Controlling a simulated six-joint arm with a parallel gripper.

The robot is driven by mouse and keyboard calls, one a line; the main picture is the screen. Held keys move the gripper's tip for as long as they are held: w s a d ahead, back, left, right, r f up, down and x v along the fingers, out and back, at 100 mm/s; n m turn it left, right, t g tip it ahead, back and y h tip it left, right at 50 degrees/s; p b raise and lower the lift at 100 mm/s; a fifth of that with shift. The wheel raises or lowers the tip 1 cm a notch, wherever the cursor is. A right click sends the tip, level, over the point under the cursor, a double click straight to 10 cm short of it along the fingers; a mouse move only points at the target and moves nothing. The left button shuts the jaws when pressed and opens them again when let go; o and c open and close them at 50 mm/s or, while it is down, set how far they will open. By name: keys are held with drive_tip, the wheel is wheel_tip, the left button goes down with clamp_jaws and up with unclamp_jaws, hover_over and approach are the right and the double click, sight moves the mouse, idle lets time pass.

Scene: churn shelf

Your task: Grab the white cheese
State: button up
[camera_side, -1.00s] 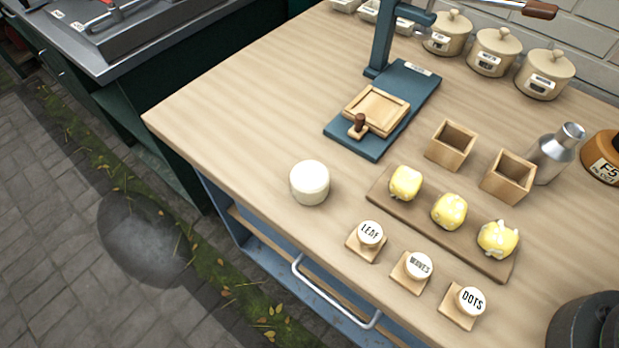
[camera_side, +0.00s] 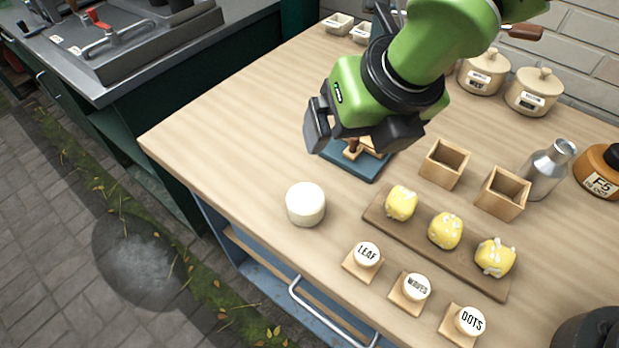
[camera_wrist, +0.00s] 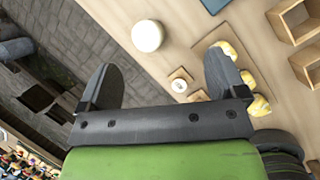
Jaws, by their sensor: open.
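The white cheese (camera_side: 306,204) is a round, upright cylinder on the wooden table near its front left edge. It also shows in the wrist view (camera_wrist: 147,36), beyond the gap between my fingers. My green and black gripper (camera_side: 350,140) hangs above the table, behind the cheese and a little to its right in the side view. The wrist view shows my gripper (camera_wrist: 160,80) with its two dark fingers wide apart and nothing between them. The gripper and the cheese are apart.
A wooden board (camera_side: 483,275) with several yellow lumps lies right of the cheese. Stamps marked LEAF (camera_side: 366,256), WAVES (camera_side: 416,288) and DOTS (camera_side: 468,323) stand in front. A blue press base (camera_side: 368,168) is partly hidden under my gripper. Table left of the cheese is clear.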

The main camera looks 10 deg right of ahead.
sight(309, 200)
drive_tip(key=a+f+n, duration=0.1)
drive_tip(key=f, duration=0.1)
drive_tip(key=a+f+n, duration=0.1)
drive_tip(key=f+n, duration=0.1)
drive_tip(key=f, duration=0.1)
drive_tip(key=a+f+n, duration=0.1)
drive_tip(key=a+f, duration=0.1)
drive_tip(key=f, duration=0.1)
drive_tip(key=shift+s+a+n, duration=0.1)
drive_tip(key=shift+s+n, duration=0.1)
drive_tip(key=shift+n, duration=0.1)
drive_tip(key=shift+s+f+x, duration=0.1)
drive_tip(key=shift+s+x, duration=0.1)
drive_tip(key=shift+x, duration=0.8)
drive_tip(key=shift+s+f+x, duration=0.1)
drive_tip(key=shift+s+x, duration=0.15)
drive_tip(key=shift+x, duration=0.75)
drive_tip(key=shift+s+f+x, duration=0.1)
drive_tip(key=shift+s+x, duration=0.1)
drive_tip(key=shift+x, duration=0.8)
drive_tip(key=shift+r, duration=0.1)
drive_tip(key=shift+c, duration=0.4)
drive_tip(key=c, duration=1)
